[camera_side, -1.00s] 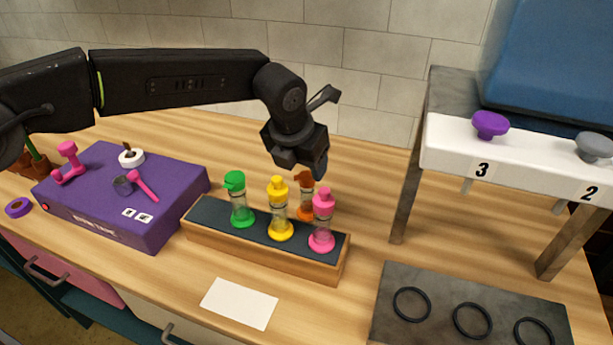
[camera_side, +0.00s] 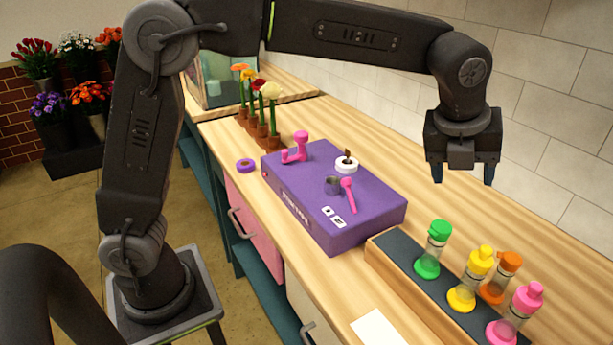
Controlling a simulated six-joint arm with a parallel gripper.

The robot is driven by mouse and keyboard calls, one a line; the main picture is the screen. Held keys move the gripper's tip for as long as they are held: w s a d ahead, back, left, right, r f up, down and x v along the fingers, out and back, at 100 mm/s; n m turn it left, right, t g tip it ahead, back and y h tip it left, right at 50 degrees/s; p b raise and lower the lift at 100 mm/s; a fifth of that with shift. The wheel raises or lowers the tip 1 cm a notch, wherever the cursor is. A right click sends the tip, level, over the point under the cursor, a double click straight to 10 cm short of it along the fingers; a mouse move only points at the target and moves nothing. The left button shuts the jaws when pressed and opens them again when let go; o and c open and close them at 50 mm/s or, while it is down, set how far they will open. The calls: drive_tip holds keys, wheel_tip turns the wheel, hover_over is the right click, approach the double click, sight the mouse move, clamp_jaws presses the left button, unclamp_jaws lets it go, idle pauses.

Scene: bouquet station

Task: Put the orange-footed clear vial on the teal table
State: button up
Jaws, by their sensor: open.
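The orange-footed clear vial (camera_side: 501,277) stands in the wooden rack (camera_side: 399,257) at the lower right, with an orange cap and an orange foot. It is between the yellow vial (camera_side: 470,278) and the pink vial (camera_side: 516,315), a little behind them, and the yellow one partly overlaps it. My gripper (camera_side: 463,179) is open and empty, pointing down above and behind the rack, left of the orange vial in the picture and clear of it. I cannot make out a teal table; teal shows only on the cabinet fronts under the wooden counter.
A green vial (camera_side: 433,249) stands at the rack's left end. A purple box (camera_side: 365,213) with pink tools on top is left of the rack. A white card (camera_side: 379,328) lies in front. Potted flowers (camera_side: 262,110) stand at the back. Bare counter lies behind the rack.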

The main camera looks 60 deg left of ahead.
drive_tip(key=s+a+r+n+t, duration=0.1)
drive_tip(key=s+a+n, duration=1.4)
drive_tip(key=s+n, duration=0.45)
drive_tip(key=s+a+f+n, duration=0.2)
drive_tip(key=s+f+n, duration=0.2)
drive_tip(key=n, duration=0.5)
drive_tip(key=shift+s+f+y, duration=0.2)
drive_tip(key=shift+s+y, duration=0.1)
drive_tip(key=shift+s, duration=0.4)
